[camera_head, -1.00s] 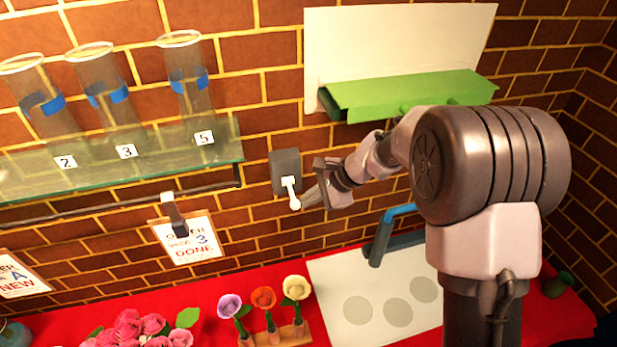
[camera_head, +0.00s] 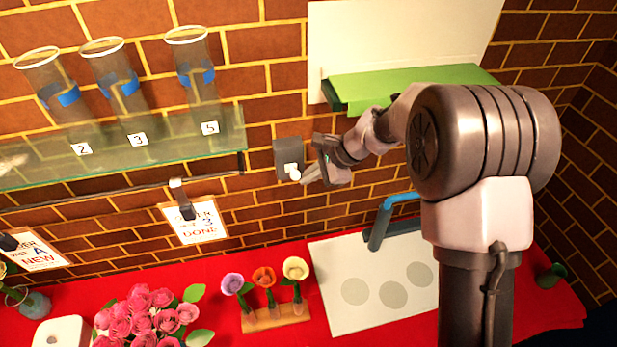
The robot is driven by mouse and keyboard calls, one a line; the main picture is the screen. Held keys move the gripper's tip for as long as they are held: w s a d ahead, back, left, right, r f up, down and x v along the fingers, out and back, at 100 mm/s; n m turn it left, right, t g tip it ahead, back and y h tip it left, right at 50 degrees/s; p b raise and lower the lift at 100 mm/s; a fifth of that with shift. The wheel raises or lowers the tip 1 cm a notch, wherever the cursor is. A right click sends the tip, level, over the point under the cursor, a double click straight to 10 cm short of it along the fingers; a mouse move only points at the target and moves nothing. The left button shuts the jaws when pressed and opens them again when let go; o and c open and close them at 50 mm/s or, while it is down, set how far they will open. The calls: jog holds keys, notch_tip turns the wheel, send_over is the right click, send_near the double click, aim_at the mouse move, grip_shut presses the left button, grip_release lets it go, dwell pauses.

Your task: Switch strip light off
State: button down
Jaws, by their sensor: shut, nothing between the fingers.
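A dark grey switch box (camera_head: 287,155) is mounted on the brick wall, right of the glass shelf. Its white lever (camera_head: 294,173) has a round knob and points out toward the camera, looking short. My gripper (camera_head: 307,178) is shut and empty, with its fingertips right beside the lever's knob. I cannot tell whether they touch it. The green strip light hood (camera_head: 415,85) sits on the white wall panel above and right of the switch. My arm covers part of its lower edge.
A glass shelf (camera_head: 120,155) with vases numbered 2, 3 and 5 is at left. A rail with hanging cards (camera_head: 197,224) runs below it. Flowers in a wooden stand (camera_head: 276,316), a pink bouquet (camera_head: 140,318) and a white board (camera_head: 350,265) lie on the red table.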

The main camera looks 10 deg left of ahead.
jog(key=v, duration=1.7)
jog(key=shift+r, duration=0.2)
jog(key=shift+s+d+f, duration=0.1)
jog(key=shift+d, duration=0.05)
jog(key=s+d+f+n+t+h+b, duration=0.1)
jog(key=s+d+f+b, duration=0.3)
jog(key=s+f+b, duration=0.4)
jog(key=s+d+f+n+t+h+b, duration=0.2)
jog(key=s+d+f+n+b, duration=0.1)
jog(key=s+f+b, duration=0.5)
jog(key=s+d+f+n+t+h+b, duration=0.1)
jog(key=s+d+f+b, duration=0.4)
jog(key=s+b, duration=0.5)
notch_tip(320, 180, down, 3)
jog(key=shift+s+d+r+n+h+b, duration=0.1)
jog(key=shift+s+d+n+h+b, duration=0.2)
jog(key=shift+n+h+b, duration=0.55)
jog(key=shift+n+y, duration=0.25)
